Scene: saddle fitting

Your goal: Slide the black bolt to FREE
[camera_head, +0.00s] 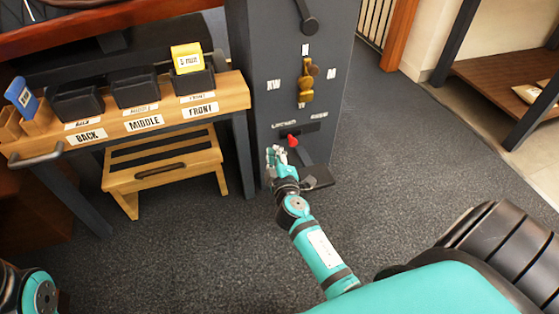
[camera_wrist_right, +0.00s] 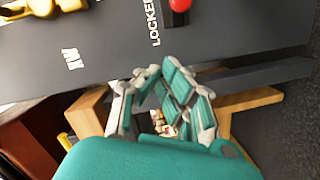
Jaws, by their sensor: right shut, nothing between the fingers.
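The dark grey post carries a black bolt (camera_head: 311,129) on its front face, with a red knob (camera_head: 292,140) at the bolt's left end. The knob sits below the LOCKED label (camera_head: 284,124); the other label (camera_head: 319,115), small and blurred, is to the right. The right wrist view shows the red knob (camera_wrist_right: 180,5) at its top edge, beside the LOCKED label (camera_wrist_right: 153,22). My right gripper (camera_head: 277,153) is shut and empty, just below and left of the knob, seemingly apart from it. Its fingers (camera_wrist_right: 160,75) also show in the wrist view. My left gripper is out of view.
Brass fittings (camera_head: 306,80) and a black lever (camera_head: 307,15) sit higher on the post. A wooden bench (camera_head: 235,95) with black bins and a step stool (camera_head: 165,165) stand to the left. A dark plate (camera_head: 318,178) juts out below the bolt.

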